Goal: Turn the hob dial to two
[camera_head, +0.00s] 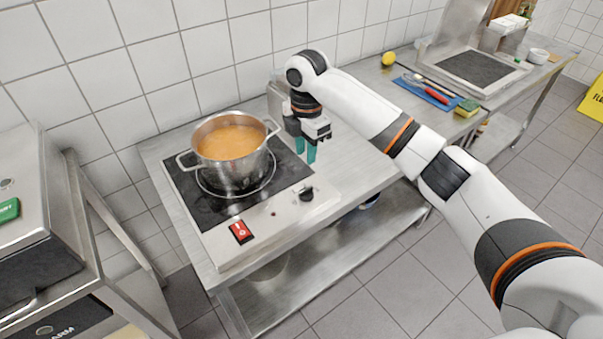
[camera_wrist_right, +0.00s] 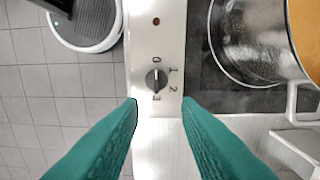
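The black hob dial (camera_head: 306,194) is on the front panel of the hob (camera_head: 270,215). In the right wrist view the dial (camera_wrist_right: 156,80) has marks 0, 1, 2 and 3 around it. Its ridge lies roughly along the 0–3 line; which end points is too small to tell. My right gripper (camera_head: 305,151) points down above the hob's right side, behind the dial in the head view. Its teal fingers (camera_wrist_right: 160,102) are open and empty, apart from the dial, with the dial showing beyond the gap between the tips. My left gripper is not in view.
A metal pot (camera_head: 235,175) of orange soup stands on the black cooking plate, close to my right gripper. A red switch (camera_head: 241,232) is on the panel's left. A blue board (camera_head: 428,91), sponge (camera_head: 466,108) and lemon (camera_head: 388,58) lie further right. The steel table (camera_head: 345,150) between is clear.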

